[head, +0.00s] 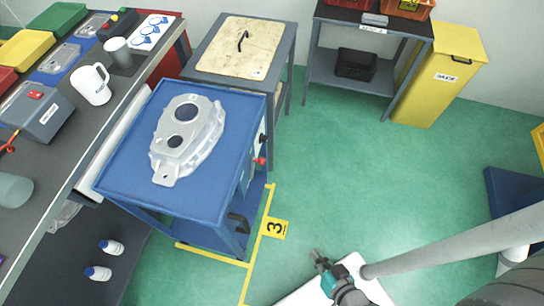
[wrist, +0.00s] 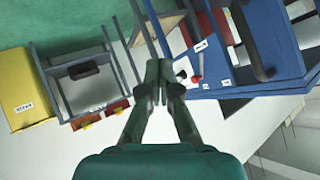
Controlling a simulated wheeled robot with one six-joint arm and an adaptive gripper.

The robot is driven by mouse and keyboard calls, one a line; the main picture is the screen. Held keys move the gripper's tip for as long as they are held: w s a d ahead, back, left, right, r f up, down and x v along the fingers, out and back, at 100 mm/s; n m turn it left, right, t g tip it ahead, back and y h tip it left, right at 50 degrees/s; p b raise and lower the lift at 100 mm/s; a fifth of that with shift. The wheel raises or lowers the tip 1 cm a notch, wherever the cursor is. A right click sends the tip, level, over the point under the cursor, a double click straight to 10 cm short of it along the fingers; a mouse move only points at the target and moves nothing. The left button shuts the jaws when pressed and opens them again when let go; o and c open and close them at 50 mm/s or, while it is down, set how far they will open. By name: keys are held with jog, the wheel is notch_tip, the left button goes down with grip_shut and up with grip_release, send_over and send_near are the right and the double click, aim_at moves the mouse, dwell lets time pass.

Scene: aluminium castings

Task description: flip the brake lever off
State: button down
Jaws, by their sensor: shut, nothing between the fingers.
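A small red lever (head: 261,161) sits on the right side of the blue cart (head: 120,185), with a black knob (head: 263,138) above it. I take the red one as the brake lever, though its setting is too small to tell. In the wrist view the red lever (wrist: 198,68) and the black knob (wrist: 181,76) show just right of my fingertips. My gripper (head: 317,254) is shut and empty over the open floor, right of the cart and apart from it. It also shows in the wrist view (wrist: 159,72), fingertips together.
A grey casting (head: 188,135) lies on the cart top. A workbench (head: 72,150) stands left, a wooden-topped table (head: 243,50) behind, and a shelf (head: 345,77) and yellow bin (head: 440,88) farther back. Yellow floor tape (head: 258,232) marks the cart's bay.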

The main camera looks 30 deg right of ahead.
jog(key=w+a+f+m+g+y, duration=0.1)
jog(key=w+f+m+g+y, duration=0.2)
jog(key=w+f, duration=0.6)
jog(key=w+f+m+t+y, duration=0.1)
jog(key=w+f+m+y, duration=0.2)
jog(key=w+f, duration=0.35)
jog(key=w+d+r+t+y, duration=0.2)
jog(key=w+d+r+y, duration=0.7)
jog(key=w+d+r, duration=0.5)
notch_tip(320, 180, up, 2)
jog(key=d, duration=0.2)
jog(key=shift+d+r+t, duration=0.25)
jog(key=shift+d+t, duration=0.15)
jog(key=shift+w, duration=0.1)
jog(key=w+a+r, duration=0.1)
jog(key=w+a, duration=0.3)
jog(key=a, duration=0.6)
jog(key=shift+a+r, duration=0.3)
jog(key=shift+a, duration=0.1)
